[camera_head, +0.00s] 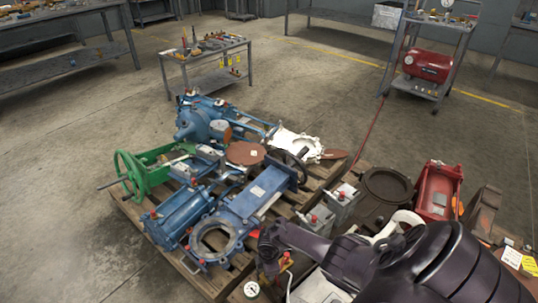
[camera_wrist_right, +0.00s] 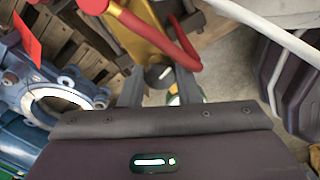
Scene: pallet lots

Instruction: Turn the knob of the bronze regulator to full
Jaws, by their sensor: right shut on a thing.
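The bronze regulator (camera_wrist_right: 150,38) shows in the right wrist view as a golden-yellow body with red parts around it. A grey knob with a pale line (camera_wrist_right: 158,75) sits at its near end. My right gripper (camera_wrist_right: 160,88) has one finger on each side of this knob and is shut on it. In the head view my right arm reaches in from the right, and its dark gripper (camera_head: 272,238) hides most of the regulator. A bit of yellow and red (camera_head: 270,268) shows below the gripper. My left gripper is not in view.
Blue valves (camera_head: 240,205), a green handwheel frame (camera_head: 135,175) and other parts crowd the wooden pallet. A round gauge (camera_head: 251,289) lies close below my right gripper. A red box-shaped part (camera_head: 437,190) stands at right. Concrete floor at left is clear.

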